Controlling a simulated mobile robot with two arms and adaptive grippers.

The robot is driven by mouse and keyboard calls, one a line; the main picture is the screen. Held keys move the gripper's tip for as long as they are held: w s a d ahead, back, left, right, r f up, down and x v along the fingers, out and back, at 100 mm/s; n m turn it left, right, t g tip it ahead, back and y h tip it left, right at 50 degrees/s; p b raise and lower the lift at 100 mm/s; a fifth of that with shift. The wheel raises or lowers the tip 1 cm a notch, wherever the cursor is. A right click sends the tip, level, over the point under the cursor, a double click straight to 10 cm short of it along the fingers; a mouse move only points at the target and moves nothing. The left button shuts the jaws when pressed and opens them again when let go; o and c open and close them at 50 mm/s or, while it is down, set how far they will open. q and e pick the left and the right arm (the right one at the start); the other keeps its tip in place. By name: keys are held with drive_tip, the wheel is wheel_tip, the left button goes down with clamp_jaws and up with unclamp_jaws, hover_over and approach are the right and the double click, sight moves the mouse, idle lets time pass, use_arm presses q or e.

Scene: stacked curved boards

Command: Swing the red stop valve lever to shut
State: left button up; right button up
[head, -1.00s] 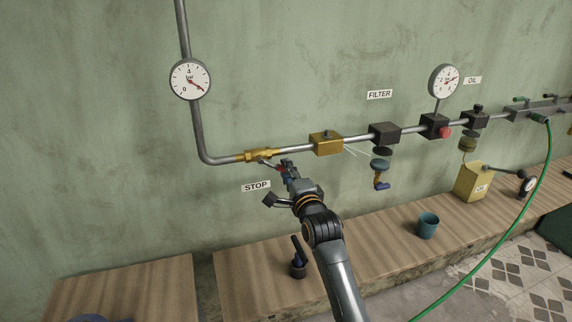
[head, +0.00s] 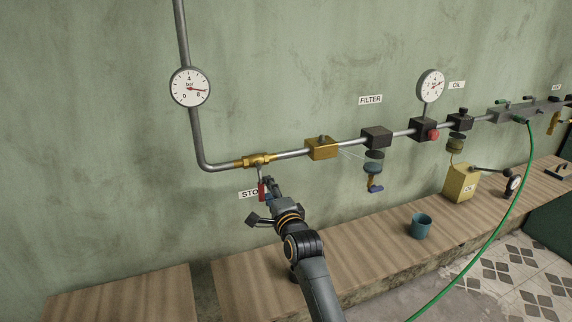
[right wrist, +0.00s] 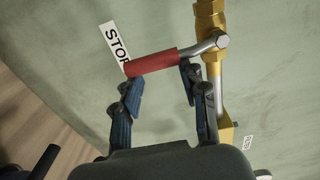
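The brass stop valve (head: 258,160) sits on the pipe above the STOP label (head: 248,194). Its red lever (head: 262,191) hangs down from the valve, roughly across the pipe. My right gripper (head: 271,187) is at the lever, just to its right in the head view. In the right wrist view, the red lever grip (right wrist: 152,62) lies across the tips of my right gripper (right wrist: 160,82). The two fingers are apart, with a wide gap between them. Whether they touch the lever is unclear. My left gripper is not in view.
A round gauge (head: 190,88) is on the upright pipe at left. A brass block (head: 322,148) and the filter unit (head: 375,138) follow along the pipe to the right. A blue cup (head: 421,226) and a yellow oil can (head: 461,184) stand on the wooden bench (head: 350,246).

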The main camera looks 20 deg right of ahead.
drive_tip(key=s+p, duration=0.4)
drive_tip(key=s, duration=0.3)
drive_tip(key=shift+a+r+p, duration=0.25)
drive_tip(key=shift+a+p, duration=0.05)
drive_tip(key=shift+p, duration=0.1)
